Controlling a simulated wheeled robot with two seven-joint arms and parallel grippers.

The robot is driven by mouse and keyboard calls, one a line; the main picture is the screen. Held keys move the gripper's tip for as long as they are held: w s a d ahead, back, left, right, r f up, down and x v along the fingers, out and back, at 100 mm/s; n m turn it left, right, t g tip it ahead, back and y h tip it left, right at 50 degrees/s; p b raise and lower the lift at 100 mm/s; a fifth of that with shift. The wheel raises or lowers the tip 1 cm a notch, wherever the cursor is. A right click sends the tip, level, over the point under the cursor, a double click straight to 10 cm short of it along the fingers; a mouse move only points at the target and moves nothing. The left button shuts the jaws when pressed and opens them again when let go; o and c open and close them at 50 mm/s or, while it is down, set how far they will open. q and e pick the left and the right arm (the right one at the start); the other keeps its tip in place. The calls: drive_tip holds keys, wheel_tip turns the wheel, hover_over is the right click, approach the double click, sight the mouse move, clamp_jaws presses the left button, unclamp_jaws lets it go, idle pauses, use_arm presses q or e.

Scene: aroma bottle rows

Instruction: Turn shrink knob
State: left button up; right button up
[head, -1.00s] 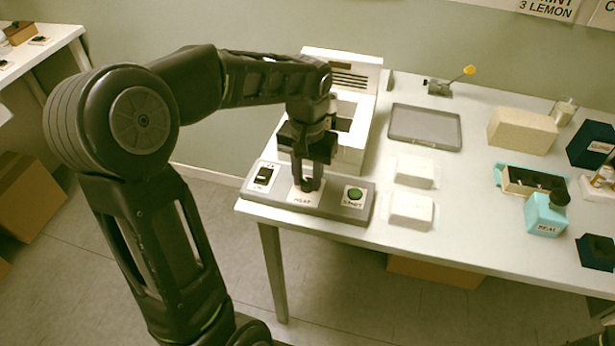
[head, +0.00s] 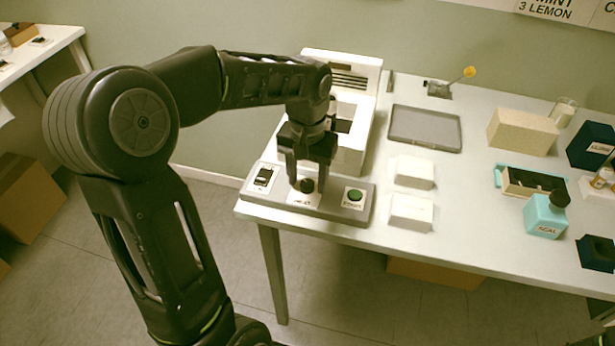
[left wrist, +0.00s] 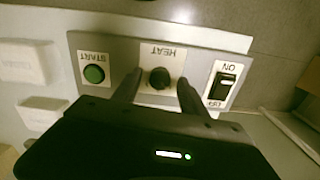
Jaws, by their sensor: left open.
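The knob (head: 307,185) is black and round, on a white plate in the middle of the grey control panel (head: 338,211) at the table's front left. In the left wrist view the knob (left wrist: 159,78) has a plate reading HEAT. My left gripper (head: 306,188) is open, with one finger on each side of the knob. In the left wrist view a gap shows between the knob and both fingers. No label reading shrink is legible. My right gripper is not in view.
The panel also has a green START button (head: 354,194) and a black ON/OFF switch (head: 264,176). A white machine (head: 350,160) stands behind the panel.

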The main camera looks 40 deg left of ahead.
sight(307, 183)
use_arm(q)
wheel_tip(307, 183, up, 8)
drive_tip(key=shift+f, duration=0.1)
idle(0.4)
idle(0.4)
